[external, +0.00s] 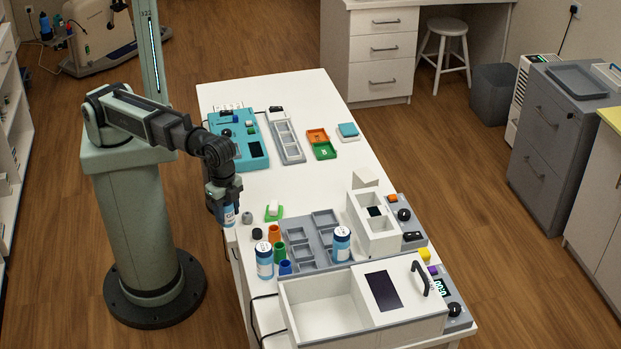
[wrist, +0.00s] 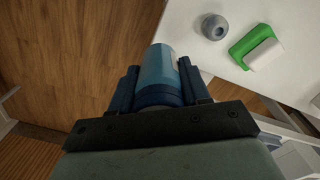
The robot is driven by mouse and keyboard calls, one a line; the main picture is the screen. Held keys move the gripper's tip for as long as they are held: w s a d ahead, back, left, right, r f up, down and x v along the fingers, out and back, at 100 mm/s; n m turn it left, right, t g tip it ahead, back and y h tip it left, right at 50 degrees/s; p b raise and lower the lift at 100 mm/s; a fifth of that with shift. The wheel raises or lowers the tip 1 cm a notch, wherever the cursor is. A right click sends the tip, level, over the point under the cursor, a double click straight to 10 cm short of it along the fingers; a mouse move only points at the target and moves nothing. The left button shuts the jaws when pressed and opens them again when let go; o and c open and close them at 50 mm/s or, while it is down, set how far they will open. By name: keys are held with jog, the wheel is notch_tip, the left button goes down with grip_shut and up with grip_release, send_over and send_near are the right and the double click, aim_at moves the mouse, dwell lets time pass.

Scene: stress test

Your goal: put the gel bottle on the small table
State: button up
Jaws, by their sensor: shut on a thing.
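My gripper (external: 226,200) is shut on a blue and white bottle (external: 228,217), seemingly the gel bottle, by the left edge of the long white table (external: 290,92). In the wrist view the bottle (wrist: 160,68) sits between my gripper's fingers (wrist: 158,84), with wooden floor to its left and the white tabletop (wrist: 205,22) to its right. Its label cannot be read. Two similar blue and white bottles stand on the table, one near the left edge (external: 265,262) and one by the grey tray (external: 341,246). Which surface is the small table is unclear.
A grey round object (wrist: 215,27) and a green and white block (wrist: 257,47) lie close to the held bottle. Orange, green and blue cups (external: 279,252) stand nearer the camera. A white open box (external: 322,303) fills the near end. The table's middle is mostly clear.

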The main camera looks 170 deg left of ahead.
jog(key=w+d+f+m, duration=0.1)
jog(key=w+d+m, duration=0.2)
jog(key=d, duration=1.4)
jog(key=w+d+f+m, duration=0.1)
jog(key=w+d+m, duration=0.2)
jog(key=d, duration=1.3)
jog(key=shift+w+d, duration=0.4)
jog(key=shift+w, duration=0.85)
jog(key=shift+a, duration=0.1)
